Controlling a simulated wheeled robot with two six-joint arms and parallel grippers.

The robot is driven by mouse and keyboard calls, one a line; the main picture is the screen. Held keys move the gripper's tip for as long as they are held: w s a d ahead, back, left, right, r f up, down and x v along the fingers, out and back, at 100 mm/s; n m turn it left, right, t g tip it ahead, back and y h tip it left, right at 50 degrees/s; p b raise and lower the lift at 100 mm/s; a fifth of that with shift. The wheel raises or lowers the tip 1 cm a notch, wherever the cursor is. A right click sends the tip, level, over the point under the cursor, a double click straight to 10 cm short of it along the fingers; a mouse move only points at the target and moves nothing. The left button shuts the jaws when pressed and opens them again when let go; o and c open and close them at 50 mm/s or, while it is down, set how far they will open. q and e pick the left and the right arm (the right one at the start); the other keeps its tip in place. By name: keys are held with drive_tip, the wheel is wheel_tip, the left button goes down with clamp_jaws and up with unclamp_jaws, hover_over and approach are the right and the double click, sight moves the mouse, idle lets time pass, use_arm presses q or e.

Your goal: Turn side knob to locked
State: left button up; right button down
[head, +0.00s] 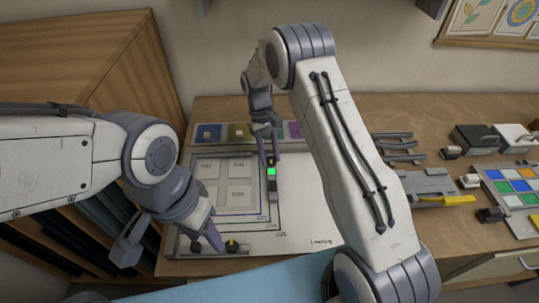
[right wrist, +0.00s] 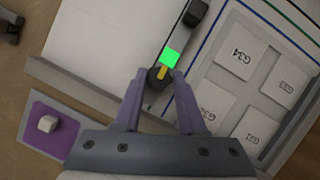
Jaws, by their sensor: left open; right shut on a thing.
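The side knob (right wrist: 161,76) is a small dark round knob with a yellow pointer, on the pale board beside a bright green indicator (right wrist: 171,56). My right gripper (right wrist: 158,78) has its purple fingertips on both sides of the knob and is shut on it. In the head view my right gripper (head: 269,158) reaches down to the board's right side, just behind the green indicator (head: 271,171); its fingers largely hide the knob there. My left gripper (head: 213,238) is open over the board's front edge, close to another dark knob with yellow (head: 232,246).
The board (head: 257,243) carries several white labelled tiles (head: 240,168) and a row of coloured pads (head: 242,131) at the back. Racks, boxes and a colour palette (head: 512,187) stand on the right of the bench. A wooden cabinet (head: 95,60) stands at left.

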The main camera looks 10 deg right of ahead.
drive_tip(key=shift+r, duration=0.1)
idle(0.3)
drive_tip(key=shift+c, duration=2.4)
unclamp_jaws()
drive_tip(key=d+b+v, duration=0.1)
drive_tip(key=b+v, duration=0.1)
drive_tip(key=v, duration=0.8)
drive_tip(key=shift+a+r, duration=0.2)
drive_tip(key=shift+a, duration=0.2)
drive_tip(key=shift+w, duration=0.1)
